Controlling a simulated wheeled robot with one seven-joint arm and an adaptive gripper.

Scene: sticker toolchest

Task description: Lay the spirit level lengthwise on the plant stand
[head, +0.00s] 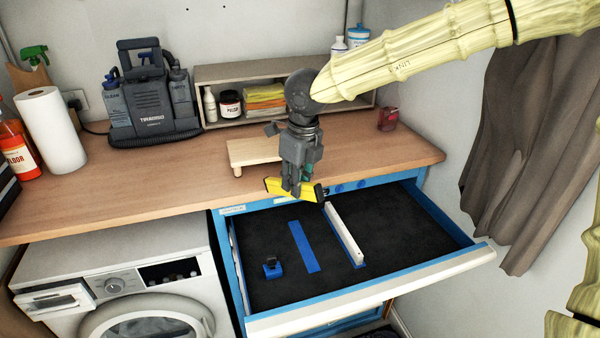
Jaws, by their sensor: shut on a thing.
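The yellow spirit level (275,186) is held in my gripper (291,191), above the back edge of the open drawer and near the worktop's front edge. My gripper is shut on it, and the fingers hide its middle. The plant stand looks to be the low wooden stand (252,151) on the worktop, just behind and left of my gripper. Its visible top is bare. The level is apart from the stand, in front of it.
The open blue drawer (370,285) holds a white bar (343,233), a blue strip (304,247) and a small blue-black item (272,267). A carpet cleaner (150,100) and a shelf box (235,73) stand behind. A reddish cup (388,119) is right. The worktop left of the stand is clear.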

